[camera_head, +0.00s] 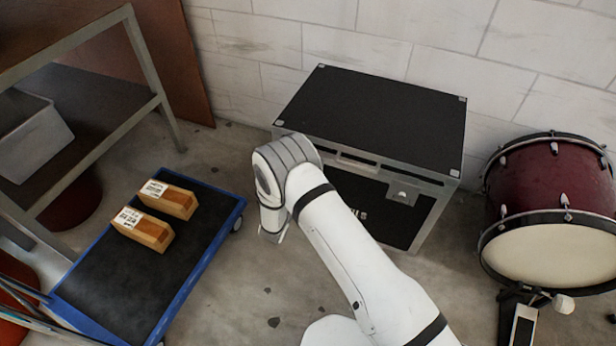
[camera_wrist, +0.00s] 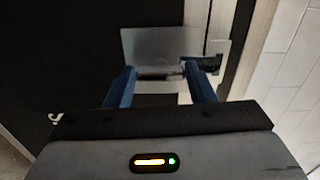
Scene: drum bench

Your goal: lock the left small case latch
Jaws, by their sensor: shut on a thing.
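A black flight case with metal edges (camera_head: 375,110) stands against the wall in the head view, its lid down. Its left front latch is hidden behind my arm in that view. In the wrist view, a silver latch plate (camera_wrist: 165,42) sits on the dark case front beside the metal edge. My gripper (camera_wrist: 159,72) has its two blue fingers at the latch's near edge, shut on the latch's small metal part between them. Whether the latch is locked cannot be told. The right latch (camera_head: 402,195) shows on the case front in the head view.
A red bass drum (camera_head: 550,215) with a pedal (camera_head: 522,322) stands right of the case. A blue-edged trolley (camera_head: 190,253) with two boxes (camera_head: 150,229) is at left, beside a metal-framed shelf (camera_head: 150,75). Some bare floor lies between trolley and case.

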